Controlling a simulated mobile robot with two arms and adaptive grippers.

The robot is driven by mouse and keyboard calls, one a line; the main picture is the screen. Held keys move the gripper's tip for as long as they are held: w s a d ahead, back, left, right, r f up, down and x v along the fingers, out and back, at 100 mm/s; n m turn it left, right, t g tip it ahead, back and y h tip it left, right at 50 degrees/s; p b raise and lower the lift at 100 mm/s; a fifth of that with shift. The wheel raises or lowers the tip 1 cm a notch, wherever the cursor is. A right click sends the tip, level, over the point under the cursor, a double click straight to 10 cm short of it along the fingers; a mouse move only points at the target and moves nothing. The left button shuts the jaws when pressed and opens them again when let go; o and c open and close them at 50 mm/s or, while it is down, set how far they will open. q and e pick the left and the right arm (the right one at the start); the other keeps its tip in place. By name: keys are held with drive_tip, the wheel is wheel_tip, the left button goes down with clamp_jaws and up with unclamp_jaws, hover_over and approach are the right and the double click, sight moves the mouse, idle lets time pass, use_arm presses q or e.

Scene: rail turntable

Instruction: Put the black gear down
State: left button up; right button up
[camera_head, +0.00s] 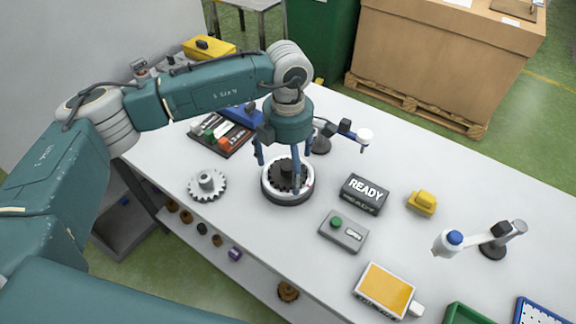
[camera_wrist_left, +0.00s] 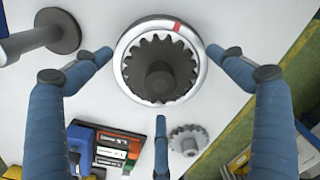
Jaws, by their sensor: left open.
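The black gear (camera_head: 287,174) lies on the round turntable (camera_head: 287,199), inside its white ring. In the left wrist view the black gear (camera_wrist_left: 160,68) shows from above with its hub facing me, and the turntable rim (camera_wrist_left: 189,36) has a red mark. My left gripper (camera_head: 285,172) is above and around the turntable with its blue fingers spread. In the left wrist view the fingers of my left gripper (camera_wrist_left: 160,75) are open and clear of the gear. My right gripper is not in view.
A silver gear (camera_head: 207,185) lies left of the turntable. A READY sign (camera_head: 365,194), a grey button box (camera_head: 343,231) and a yellow block (camera_head: 422,203) stand to the right. A tool tray (camera_head: 222,136) is behind. A lamp-like stand (camera_head: 492,243) is farther right.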

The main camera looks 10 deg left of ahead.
sight(288, 165)
use_arm(q)
wheel_tip(288, 165, up, 10)
drive_tip(key=b, duration=0.3)
drive_tip(key=shift+r, duration=0.7)
